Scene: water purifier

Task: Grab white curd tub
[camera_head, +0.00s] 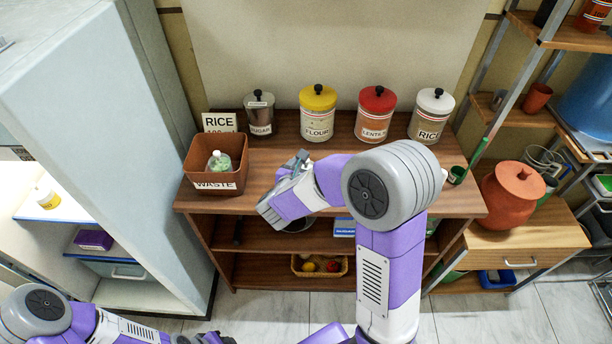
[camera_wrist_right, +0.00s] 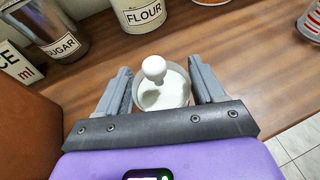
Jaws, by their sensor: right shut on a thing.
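The white curd tub (camera_wrist_right: 165,90) shows in the right wrist view as a small round white tub with a white knob-like top. It sits between the two grey fingers of my right gripper (camera_wrist_right: 160,88), which is shut on it. In the head view my right gripper (camera_head: 284,186) is over the wooden shelf top, just right of the brown waste bin, and the tub is hidden there by the gripper and arm. My left gripper (camera_head: 208,338) shows only partly at the bottom edge of the head view, and its jaws cannot be made out.
The waste bin (camera_head: 217,183) holds a pale green bottle. Sugar (camera_head: 259,113), flour (camera_head: 318,113), lentils (camera_head: 375,114) and rice (camera_head: 431,115) canisters line the shelf's back. An open fridge (camera_head: 95,90) stands left. A clay pot (camera_head: 512,195) stands right on a wooden cabinet.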

